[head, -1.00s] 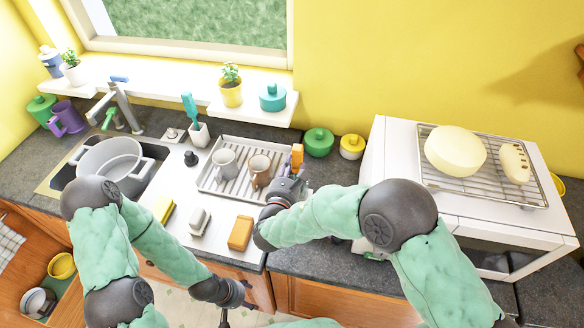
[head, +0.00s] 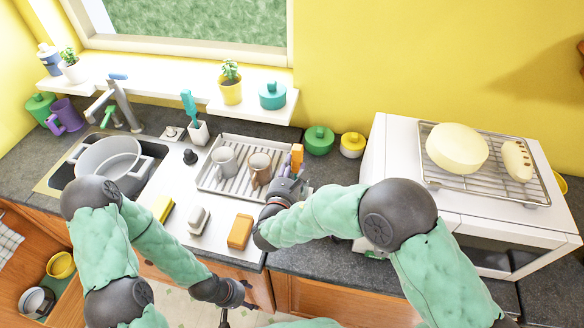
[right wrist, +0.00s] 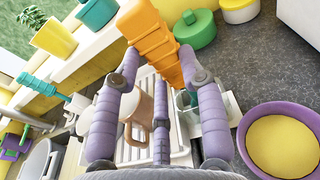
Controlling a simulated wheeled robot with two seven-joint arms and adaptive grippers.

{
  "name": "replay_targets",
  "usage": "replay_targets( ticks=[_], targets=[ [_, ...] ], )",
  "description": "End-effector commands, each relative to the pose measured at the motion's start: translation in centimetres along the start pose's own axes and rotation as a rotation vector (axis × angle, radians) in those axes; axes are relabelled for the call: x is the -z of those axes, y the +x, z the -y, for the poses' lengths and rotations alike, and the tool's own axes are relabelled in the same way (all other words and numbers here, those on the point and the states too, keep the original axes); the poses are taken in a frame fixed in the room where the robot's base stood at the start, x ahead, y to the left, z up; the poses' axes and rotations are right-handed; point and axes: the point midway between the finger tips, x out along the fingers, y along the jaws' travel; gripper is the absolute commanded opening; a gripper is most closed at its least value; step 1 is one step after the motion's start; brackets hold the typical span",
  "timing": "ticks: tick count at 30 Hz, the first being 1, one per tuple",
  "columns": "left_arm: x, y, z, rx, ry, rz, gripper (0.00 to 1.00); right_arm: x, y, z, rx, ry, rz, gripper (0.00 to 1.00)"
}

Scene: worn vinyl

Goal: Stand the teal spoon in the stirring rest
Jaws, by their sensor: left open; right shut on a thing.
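My right gripper (head: 292,172) is shut on an upright orange handle (head: 297,155) at the right end of the dish rack. In the right wrist view, the fingertips (right wrist: 160,64) close around the handle (right wrist: 150,38). A small teal part (right wrist: 184,99) shows below the handle, beside a pale block (right wrist: 208,133); the finger hides whether it joins the handle or sits in the block. I cannot tell for sure which is the stirring rest. Another teal utensil (head: 189,104) stands in a white holder (head: 199,134) behind the sink. My left gripper (head: 232,294) is open and empty, low at the front.
Green (head: 318,141) and yellow (head: 352,146) pots stand behind. A purple-rimmed bowl (right wrist: 245,150) is right of my right gripper in the wrist view. An orange block (head: 240,232) and a sponge (head: 163,208) lie in front.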

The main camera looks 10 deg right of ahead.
Motion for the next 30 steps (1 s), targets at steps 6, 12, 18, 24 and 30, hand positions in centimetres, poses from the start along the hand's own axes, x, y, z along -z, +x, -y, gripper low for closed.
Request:
replay_targets(
  ticks=[6, 12, 18, 24, 30],
  targets=[
    [0.0, -0.01, 0.0, 0.0, 0.0, 0.0, 0.65, -0.03, 0.0, 0.0, 0.0, 0.0, 0.0, 0.43],
    [0.0, -0.01, 0.0, 0.0, 0.0, 0.0, 0.65, -0.02, 0.0, 0.0, 0.0, 0.0, 0.0, 0.68],
    [0.0, -0.01, 0.0, 0.0, 0.0, 0.0, 0.65, 0.02, -0.01, 0.0, 0.0, 0.0, -0.001, 0.68],
    [0.0, -0.01, 0.0, 0.0, 0.0, 0.0, 0.65, 0.01, -0.01, 0.0, 0.0, 0.0, 0.0, 0.68],
    [0.0, -0.06, -0.02, 0.0, 0.0, 0.0, 0.65, -0.01, -0.17, -0.02, -0.001, 0.0, 0.0, 0.68]
  ],
)
